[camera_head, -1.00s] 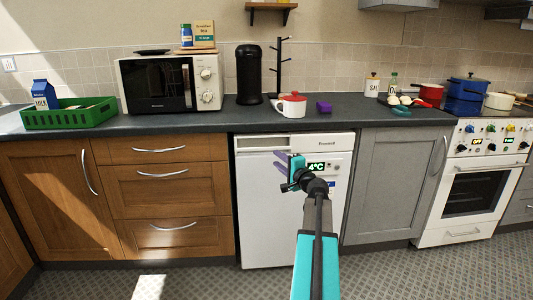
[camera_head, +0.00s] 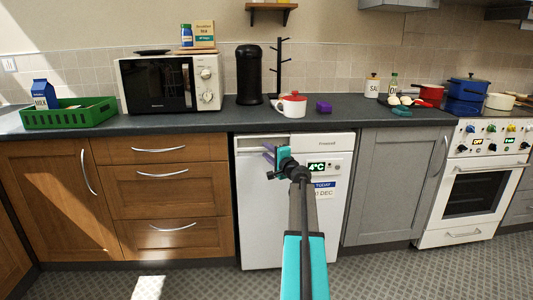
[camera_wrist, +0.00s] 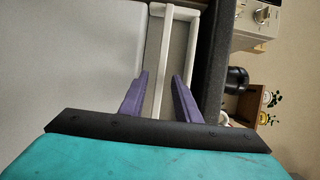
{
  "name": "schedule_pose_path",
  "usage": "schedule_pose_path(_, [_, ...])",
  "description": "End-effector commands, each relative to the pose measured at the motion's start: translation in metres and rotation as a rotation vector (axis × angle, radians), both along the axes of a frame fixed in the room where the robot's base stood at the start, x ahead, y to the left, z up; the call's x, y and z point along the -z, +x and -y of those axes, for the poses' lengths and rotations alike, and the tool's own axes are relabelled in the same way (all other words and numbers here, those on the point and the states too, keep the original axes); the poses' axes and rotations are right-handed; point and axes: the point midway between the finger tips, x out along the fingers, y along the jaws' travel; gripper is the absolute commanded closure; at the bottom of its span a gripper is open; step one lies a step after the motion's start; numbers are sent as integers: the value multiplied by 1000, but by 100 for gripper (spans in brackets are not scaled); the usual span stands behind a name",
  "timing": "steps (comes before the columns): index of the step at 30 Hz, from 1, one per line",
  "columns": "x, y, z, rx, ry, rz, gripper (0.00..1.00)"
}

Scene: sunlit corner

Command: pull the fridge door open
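The white fridge (camera_head: 265,215) stands under the counter, its door shut. A recessed handle (camera_head: 262,142) runs along the door's upper left, just above my gripper (camera_head: 268,153). In the wrist view my gripper (camera_wrist: 160,75) is open, with its two purple fingers spread. The pale bar of the handle (camera_wrist: 165,40) runs between the fingers in the picture, with the fridge door (camera_wrist: 75,70) to the left. I cannot tell whether the fingertips reach around the bar, and no grip on it shows. My arm hides part of the door in the head view.
The dark worktop (camera_head: 225,118) overhangs just above the fridge. Wooden drawers (camera_head: 165,190) flank it on the left, a grey cupboard (camera_head: 390,190) on the right. A red-and-white teapot (camera_head: 291,107) stands on the worktop above. The patterned floor (camera_head: 210,280) in front is clear.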

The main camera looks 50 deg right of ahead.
Motion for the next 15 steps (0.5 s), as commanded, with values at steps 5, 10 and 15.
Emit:
schedule_pose_path(5, [0, 6, 2, 1, 0, 0, 70])
schedule_pose_path(10, [0, 6, 2, 1, 0, 0, 70])
schedule_pose_path(15, [0, 6, 2, 0, 0, 0, 77])
